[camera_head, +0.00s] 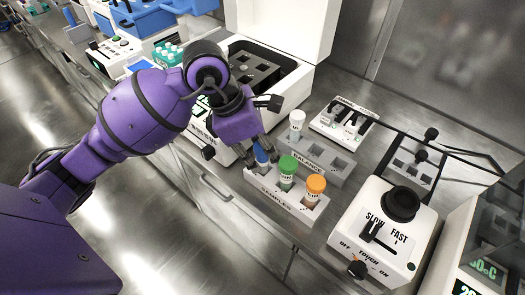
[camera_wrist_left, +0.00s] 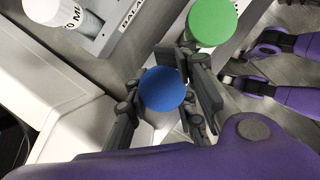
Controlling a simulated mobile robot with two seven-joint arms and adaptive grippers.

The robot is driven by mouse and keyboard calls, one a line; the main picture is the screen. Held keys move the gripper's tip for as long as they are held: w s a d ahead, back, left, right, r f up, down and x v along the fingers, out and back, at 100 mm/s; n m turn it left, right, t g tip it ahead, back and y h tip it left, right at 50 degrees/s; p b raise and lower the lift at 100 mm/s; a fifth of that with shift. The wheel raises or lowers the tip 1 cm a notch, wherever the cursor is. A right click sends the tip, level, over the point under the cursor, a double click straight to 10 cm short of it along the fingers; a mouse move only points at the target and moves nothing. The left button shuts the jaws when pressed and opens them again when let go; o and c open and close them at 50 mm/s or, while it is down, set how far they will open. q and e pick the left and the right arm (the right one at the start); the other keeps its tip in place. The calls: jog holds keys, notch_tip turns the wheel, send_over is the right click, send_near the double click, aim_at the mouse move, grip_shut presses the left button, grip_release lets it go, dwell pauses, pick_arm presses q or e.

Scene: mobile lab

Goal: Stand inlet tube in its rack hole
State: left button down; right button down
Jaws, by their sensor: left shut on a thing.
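My left gripper (camera_head: 262,150) is shut on the blue-capped tube (camera_head: 261,156) at the left end of the grey samples rack (camera_head: 258,184). In the left wrist view the blue cap (camera_wrist_left: 162,88) sits between the fingers. The fingers hide much of the tube, and I cannot tell how deep it sits in the hole. A green-capped tube (camera_head: 287,168) and an orange-capped tube (camera_head: 314,187) stand upright in the same rack. I cannot read which tube is marked inlet.
The balance rack (camera_head: 325,166) behind holds a white-capped tube (camera_head: 296,122) and has empty holes. An open centrifuge (camera_head: 290,88) stands behind my left arm. A vortex mixer (camera_head: 375,245) stands to the right. The counter's front edge runs close before the samples rack.

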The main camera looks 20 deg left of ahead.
pick_arm(q)
jog(key=shift+f, duration=0.1)
jog(key=c, duration=1.7)
grip_release()
pick_arm(e)
jog(key=shift+s+f, duration=0.1)
jog(key=shift+s, duration=0.05)
jog(key=shift+s+d, duration=0.1)
pick_arm(q)
jog(key=shift+a+r, duration=0.15)
jog(key=shift+r, duration=0.35)
jog(key=v, duration=1.1)
jog(key=shift+r, duration=0.1)
pick_arm(e)
jog(key=shift+w+r, duration=0.3)
jog(key=shift+w, duration=0.1)
jog(key=shift+s, duration=0.15)
